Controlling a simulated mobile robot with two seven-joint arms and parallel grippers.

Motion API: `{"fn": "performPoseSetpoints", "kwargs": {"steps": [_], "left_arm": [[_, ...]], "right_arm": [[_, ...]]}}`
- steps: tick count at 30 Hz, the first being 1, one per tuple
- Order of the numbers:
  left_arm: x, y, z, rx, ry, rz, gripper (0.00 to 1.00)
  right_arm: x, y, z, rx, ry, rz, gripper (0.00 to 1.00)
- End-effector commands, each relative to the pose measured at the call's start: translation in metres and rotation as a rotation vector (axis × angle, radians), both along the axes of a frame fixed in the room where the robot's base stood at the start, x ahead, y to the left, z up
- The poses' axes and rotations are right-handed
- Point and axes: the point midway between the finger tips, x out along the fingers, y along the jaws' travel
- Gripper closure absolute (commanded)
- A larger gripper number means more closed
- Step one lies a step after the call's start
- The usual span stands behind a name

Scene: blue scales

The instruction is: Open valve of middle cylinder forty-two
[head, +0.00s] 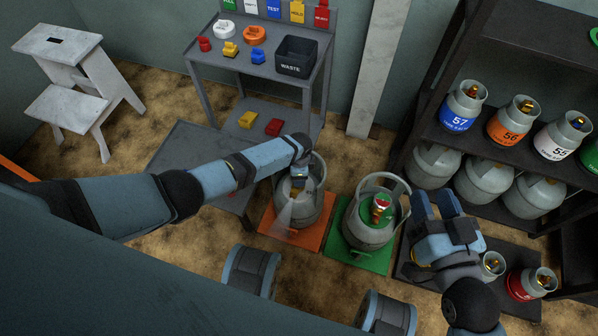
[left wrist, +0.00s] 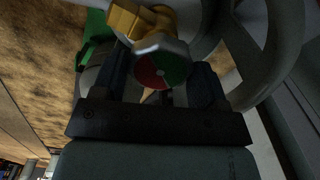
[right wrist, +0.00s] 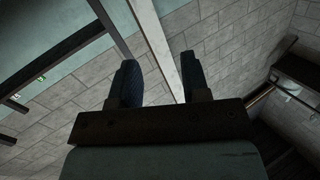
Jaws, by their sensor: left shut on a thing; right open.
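A grey gas cylinder (head: 311,212) with a collar stands on an orange base (head: 292,231). My left gripper (head: 299,176) reaches down into its collar. In the left wrist view a round red-and-green valve knob (left wrist: 161,70) sits between my left fingers, and they are shut on it. A brass fitting (left wrist: 140,18) shows beyond the knob. A second grey cylinder (head: 365,228) with a red-and-green knob (head: 380,207) stands on a green base (head: 345,258) to the right. I read no number on either cylinder. My right gripper (head: 434,203) is open and empty, right of the second cylinder.
A shelf rack (head: 500,155) at the right holds small numbered cylinders, such as blue 57 (head: 460,107), above larger grey ones. A red small cylinder (head: 528,284) stands low at the right. A bench with a waste bin (head: 296,57) is behind; a step stool (head: 65,105) is left.

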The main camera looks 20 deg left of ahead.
Motion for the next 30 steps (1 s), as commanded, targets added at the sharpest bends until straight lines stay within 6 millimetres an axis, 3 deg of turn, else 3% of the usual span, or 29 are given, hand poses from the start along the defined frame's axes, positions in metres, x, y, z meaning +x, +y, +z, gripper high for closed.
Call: {"fn": "performPoseSetpoints", "kwargs": {"steps": [1, 4, 12, 16, 17, 20, 27, 30], "left_arm": [[-0.001, 0.001, 0.0, 0.002, 0.002, 0.0, 0.29], [0.0, 0.001, 0.0, 0.002, 0.002, 0.0, 0.08], [0.0, 0.0, 0.001, 0.001, 0.0, -0.001, 0.08], [0.0, 0.0, 0.011, -0.001, -0.001, -0.001, 0.08], [0.0, 0.001, 0.015, -0.001, -0.001, -0.001, 0.08], [0.0, 0.001, 0.033, -0.001, -0.001, -0.001, 0.08], [0.0, 0.001, 0.09, -0.001, -0.001, -0.002, 0.08], [0.0, 0.001, 0.109, 0.0, -0.001, -0.001, 0.08]], "right_arm": [[0.0, 0.0, 0.0, 0.0, 0.0, 0.0, 0.57], [0.0, 0.0, 0.001, 0.001, -0.001, 0.001, 0.57], [-0.001, 0.0, 0.001, -0.003, -0.001, 0.005, 0.57], [-0.001, 0.0, 0.004, -0.015, 0.008, 0.006, 0.57], [-0.001, -0.002, 0.003, -0.024, 0.019, 0.003, 0.57], [-0.007, -0.012, -0.025, -0.08, 0.131, -0.021, 0.57], [-0.027, -0.036, -0.069, -0.202, 0.352, -0.053, 0.57], [-0.027, -0.037, -0.069, -0.214, 0.361, -0.056, 0.57]]}}
